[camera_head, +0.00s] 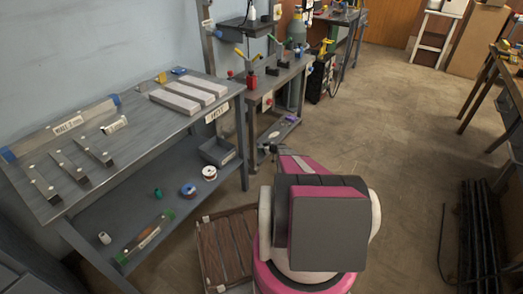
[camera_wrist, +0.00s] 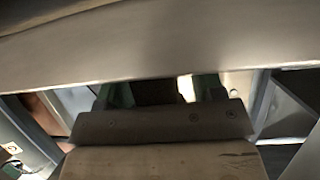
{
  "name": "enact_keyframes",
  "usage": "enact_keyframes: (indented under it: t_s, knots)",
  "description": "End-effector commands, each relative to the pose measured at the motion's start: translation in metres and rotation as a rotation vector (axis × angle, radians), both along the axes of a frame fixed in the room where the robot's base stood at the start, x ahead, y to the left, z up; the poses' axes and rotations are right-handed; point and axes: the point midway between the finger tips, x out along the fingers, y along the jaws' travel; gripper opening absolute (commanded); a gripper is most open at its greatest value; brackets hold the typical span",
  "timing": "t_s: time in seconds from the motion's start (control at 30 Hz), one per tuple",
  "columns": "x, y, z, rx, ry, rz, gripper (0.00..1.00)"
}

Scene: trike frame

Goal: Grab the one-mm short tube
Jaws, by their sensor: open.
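On the left workbench (camera_head: 150,135), three short dark bars with pale ends lie side by side: the left one (camera_head: 42,184), the middle one (camera_head: 69,167) and the right one (camera_head: 92,150). They are the likely short tubes; I cannot tell their wall thickness. Behind them is a long grey bar with blue ends and a white label (camera_head: 67,125), its print too small to read surely. A smaller label (camera_head: 114,125) lies to its right. My gripper (camera_wrist: 160,125) shows only partly in the wrist view, open, with no tube seen in it. The head view does not show its fingers clearly.
Pale grey blocks (camera_head: 188,95) lie on the bench's right part. The lower shelf (camera_head: 130,215) holds spools, a grey bin (camera_head: 217,151) and small parts. A slatted wooden pallet (camera_head: 222,250) is on the floor beside my body. Open floor (camera_head: 400,130) lies to the right.

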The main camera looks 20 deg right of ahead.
Motion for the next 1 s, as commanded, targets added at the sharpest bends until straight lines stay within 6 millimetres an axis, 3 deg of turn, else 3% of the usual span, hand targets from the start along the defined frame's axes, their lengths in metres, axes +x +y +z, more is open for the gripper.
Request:
enact_keyframes:
  t_s: [0.1,0.17,0.27,0.3,0.67,0.87,1.0]
  knots:
    - [-0.001,0.000,0.000,0.000,0.000,0.000,0.62]
    - [-0.001,0.000,0.000,0.000,0.000,0.000,0.45]
    - [-0.001,0.000,0.000,0.000,0.000,0.000,0.13]
    - [-0.001,0.000,0.000,0.000,0.000,0.000,0.07]
    - [-0.001,0.000,0.004,0.001,-0.001,0.000,0.07]
    - [-0.002,0.000,0.025,0.001,0.000,0.000,0.07]
    - [-0.003,0.001,0.049,0.000,-0.001,0.000,0.07]
